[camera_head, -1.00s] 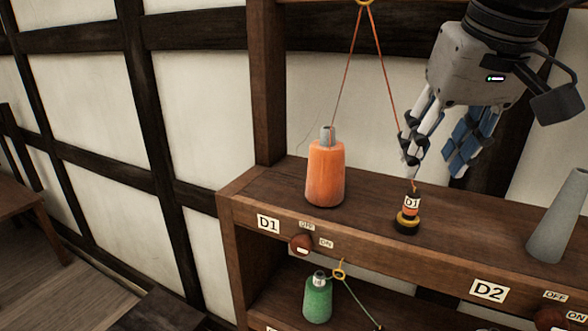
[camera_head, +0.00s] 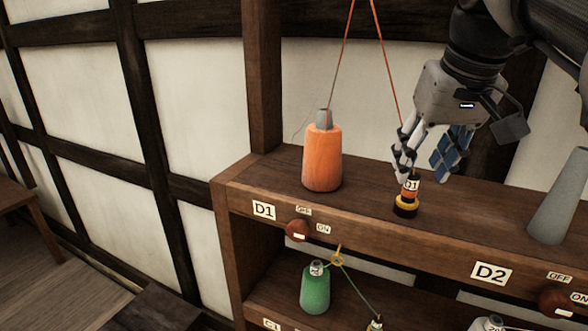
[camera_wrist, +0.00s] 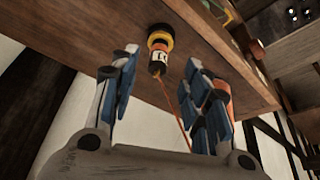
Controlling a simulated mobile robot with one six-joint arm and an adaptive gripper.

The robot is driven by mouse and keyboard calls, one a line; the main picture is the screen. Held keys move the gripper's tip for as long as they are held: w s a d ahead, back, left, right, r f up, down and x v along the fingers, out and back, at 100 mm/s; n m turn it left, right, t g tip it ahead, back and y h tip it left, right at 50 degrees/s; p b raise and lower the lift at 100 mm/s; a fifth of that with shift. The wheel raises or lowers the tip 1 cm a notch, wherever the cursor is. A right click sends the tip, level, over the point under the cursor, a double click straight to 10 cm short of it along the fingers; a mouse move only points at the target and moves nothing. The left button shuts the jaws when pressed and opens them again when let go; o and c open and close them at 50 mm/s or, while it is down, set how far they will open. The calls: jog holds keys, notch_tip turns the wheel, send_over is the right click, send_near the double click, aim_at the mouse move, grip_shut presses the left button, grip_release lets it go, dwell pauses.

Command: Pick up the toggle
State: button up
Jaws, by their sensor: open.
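The toggle (camera_head: 407,198) stands upright on the shelf top. It is a small black and orange piece with a yellow ring near its base and a D1 label. An orange cord runs up from its top. My gripper (camera_head: 420,172) is just above and behind it, pointing down, with its fingers apart. In the wrist view the toggle (camera_wrist: 159,50) shows beyond and between the open fingertips of my gripper (camera_wrist: 160,68), and nothing is held. Part of the toggle's top is close to a finger in the head view; contact cannot be told.
An orange cone of thread (camera_head: 322,158) stands left of the toggle on the wooden shelf (camera_head: 370,222). A grey cone (camera_head: 560,200) stands at the right. A green cone (camera_head: 315,290) sits on the lower shelf. Round knobs (camera_head: 297,230) project from the front edge. The orange cord stretches upward.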

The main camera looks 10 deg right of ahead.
aim_at(414, 174)
jog(key=x, duration=0.5)
jog(key=shift+w+d+f, duration=0.1)
jog(key=shift+w+d, duration=0.05)
jog(key=shift+w, duration=0.3)
jog(key=shift+s, duration=0.1)
jog(key=shift+c, duration=0.3)
grip_shut()
